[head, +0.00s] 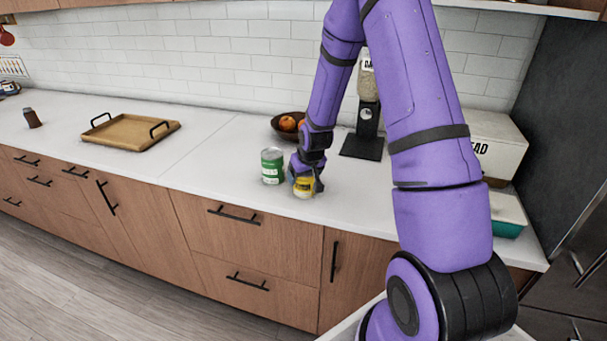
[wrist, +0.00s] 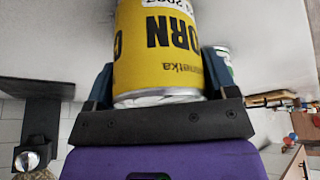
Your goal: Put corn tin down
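The yellow corn tin (head: 303,188) is at the front part of the white counter, right of a green tin (head: 272,166). In the wrist view the corn tin (wrist: 160,50) fills the space between my two fingers, its lettering upside down. My gripper (head: 304,179) is shut on the corn tin, with one finger at each side. The tin looks upright, at or just above the counter top; I cannot tell whether its base touches. Part of the green tin (wrist: 224,56) shows behind one finger in the wrist view.
A bowl of fruit (head: 285,127) and a dark-based dispenser (head: 365,142) stand behind. A bread box (head: 497,143) and a green-teal container (head: 508,215) are at the right. A wooden tray (head: 128,131) lies left. The counter (head: 215,165) between tray and green tin is clear.

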